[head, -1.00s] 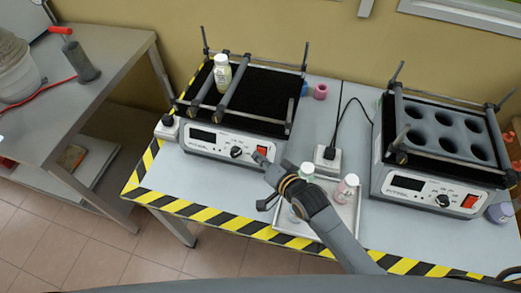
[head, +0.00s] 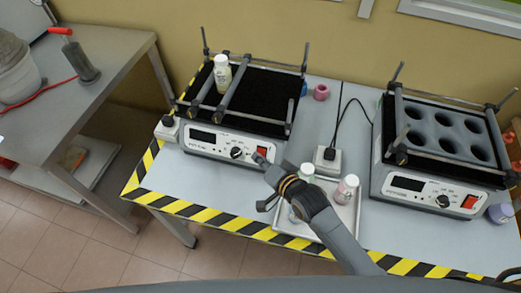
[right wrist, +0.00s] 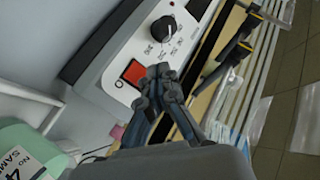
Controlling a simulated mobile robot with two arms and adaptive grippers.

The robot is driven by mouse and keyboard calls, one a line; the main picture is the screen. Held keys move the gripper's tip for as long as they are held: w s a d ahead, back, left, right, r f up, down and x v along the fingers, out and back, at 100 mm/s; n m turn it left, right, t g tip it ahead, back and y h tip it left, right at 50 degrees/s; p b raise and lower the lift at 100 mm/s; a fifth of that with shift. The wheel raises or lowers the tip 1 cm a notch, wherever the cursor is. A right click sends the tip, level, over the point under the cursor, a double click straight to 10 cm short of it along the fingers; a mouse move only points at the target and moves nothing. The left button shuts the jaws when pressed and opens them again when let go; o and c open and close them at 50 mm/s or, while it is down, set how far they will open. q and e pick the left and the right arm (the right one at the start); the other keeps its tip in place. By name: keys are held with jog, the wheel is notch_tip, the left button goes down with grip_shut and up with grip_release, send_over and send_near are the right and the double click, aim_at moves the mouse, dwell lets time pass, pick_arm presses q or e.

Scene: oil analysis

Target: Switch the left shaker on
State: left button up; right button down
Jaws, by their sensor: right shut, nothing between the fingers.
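The left shaker (head: 215,143) stands on the table with a black platform, clamp bars and a white front panel. Its display (head: 203,135) is dark. A black knob (head: 237,153) and a red switch (head: 262,150) sit on the panel's right part. My right gripper (head: 258,158) is shut and empty, its tips right at the panel beside the red switch. In the right wrist view the gripper (right wrist: 160,72) is close to the red switch (right wrist: 133,72), with the knob (right wrist: 164,27) beyond; I cannot tell whether it touches. My left gripper is not in view.
A white-capped bottle (head: 222,75) stands on the left shaker. A tray (head: 345,215) with bottles lies beneath my right arm. A power adapter (head: 327,160) sits between the shakers. The right shaker (head: 425,190) has a round-holed rack. Striped tape marks the table's edge.

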jog(key=shift+w, duration=0.1)
jog(key=shift+w+d+f, duration=0.15)
jog(key=shift+w, duration=0.15)
